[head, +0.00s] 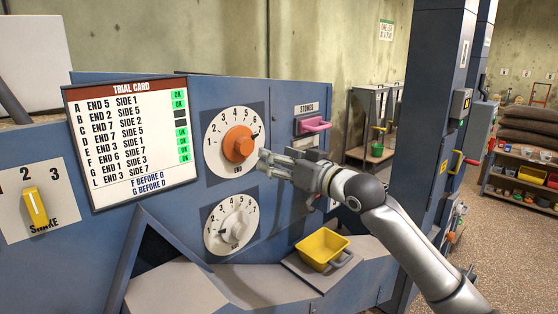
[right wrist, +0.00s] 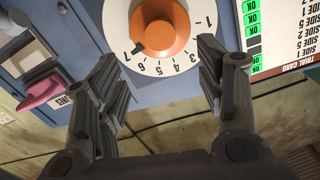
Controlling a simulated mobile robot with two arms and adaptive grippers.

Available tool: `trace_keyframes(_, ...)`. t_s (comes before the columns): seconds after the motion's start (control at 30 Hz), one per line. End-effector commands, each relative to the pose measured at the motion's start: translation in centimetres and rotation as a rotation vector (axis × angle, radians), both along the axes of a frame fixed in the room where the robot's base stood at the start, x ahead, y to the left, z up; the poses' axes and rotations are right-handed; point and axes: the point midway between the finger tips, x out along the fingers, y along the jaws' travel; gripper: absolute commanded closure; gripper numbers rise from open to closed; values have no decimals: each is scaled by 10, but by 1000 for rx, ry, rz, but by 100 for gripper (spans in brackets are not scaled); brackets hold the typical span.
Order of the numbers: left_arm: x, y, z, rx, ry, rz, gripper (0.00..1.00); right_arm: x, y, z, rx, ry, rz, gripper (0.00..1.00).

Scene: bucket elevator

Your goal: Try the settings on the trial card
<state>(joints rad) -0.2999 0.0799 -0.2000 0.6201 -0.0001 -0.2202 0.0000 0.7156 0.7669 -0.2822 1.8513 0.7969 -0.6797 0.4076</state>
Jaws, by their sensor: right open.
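The trial card (head: 130,145) hangs on the blue panel at left in the head view. My left gripper is out of view.
A yellow SHAKE lever (head: 36,207) is at far left, near 2. A pink handle (head: 314,125) sits under the STONES label. A yellow bucket (head: 322,248) stands on a ledge below. A blue pillar (head: 430,110) rises at right.

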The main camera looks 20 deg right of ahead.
Motion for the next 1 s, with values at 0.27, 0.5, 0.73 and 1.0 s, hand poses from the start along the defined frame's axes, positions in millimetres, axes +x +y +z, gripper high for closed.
trace_keyframes(0.27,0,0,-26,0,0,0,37,8,6,-63,-63,-14,2,37)
trace_keyframes(0.5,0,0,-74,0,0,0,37,12,24,-203,-260,-88,0,37)
trace_keyframes(0.73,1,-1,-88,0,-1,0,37,8,34,-259,-362,-133,0,37)
trace_keyframes(1.0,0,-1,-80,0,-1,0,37,29,42,-257,-368,-136,0,37)
